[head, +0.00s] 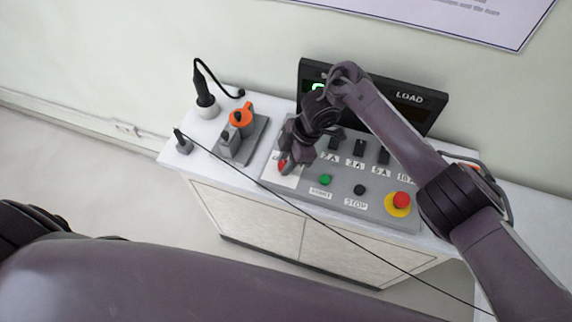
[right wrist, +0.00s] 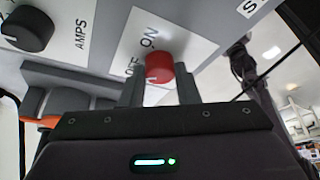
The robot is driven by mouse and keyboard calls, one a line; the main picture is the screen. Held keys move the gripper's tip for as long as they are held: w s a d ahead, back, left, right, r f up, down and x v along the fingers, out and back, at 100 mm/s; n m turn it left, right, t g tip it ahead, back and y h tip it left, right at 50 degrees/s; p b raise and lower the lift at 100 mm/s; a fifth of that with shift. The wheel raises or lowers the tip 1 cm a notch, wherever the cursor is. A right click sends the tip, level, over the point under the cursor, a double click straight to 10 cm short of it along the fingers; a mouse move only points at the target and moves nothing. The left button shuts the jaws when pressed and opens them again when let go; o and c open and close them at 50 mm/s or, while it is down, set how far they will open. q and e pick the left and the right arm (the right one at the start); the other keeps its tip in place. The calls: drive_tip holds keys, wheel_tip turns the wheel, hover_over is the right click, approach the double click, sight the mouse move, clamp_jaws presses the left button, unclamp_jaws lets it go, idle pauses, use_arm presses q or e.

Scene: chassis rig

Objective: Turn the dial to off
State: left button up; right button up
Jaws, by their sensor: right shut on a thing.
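The red dial (right wrist: 158,66) sits on a white label plate on the sloped grey control panel (head: 340,198). In the right wrist view, the plate reads ON, with a second word beside it partly hidden by a finger, probably OFF. My right gripper (right wrist: 160,88) is shut on the red dial, one finger on each side of it. In the head view, my right gripper (head: 287,160) reaches down to the panel's left end, and only a bit of the red dial (head: 282,165) shows. I cannot tell the dial's exact setting. My left gripper is out of view.
A green button (head: 326,180), a black button (head: 360,189) and a red emergency stop (head: 401,200) on yellow lie to the right. Black switches stand behind them. A dark LOAD display (head: 425,110) is at the back. An orange-topped device (head: 242,120) stands left; a thin black cable crosses in front.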

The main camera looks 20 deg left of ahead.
drive_tip(key=shift+w+n+g+h, duration=0.1)
drive_tip(key=shift+n+g+h, duration=0.2)
drive_tip(key=shift+n, duration=0.8)
drive_tip(key=shift+b, duration=0.3)
drive_tip(key=o, duration=1)
drive_tip(key=shift+c, duration=0.2)
drive_tip(key=p+v, duration=0.3)
drive_tip(key=v, duration=0.4)
drive_tip(key=shift+w+r+p, duration=0.15)
drive_tip(key=shift+r+p, duration=0.2)
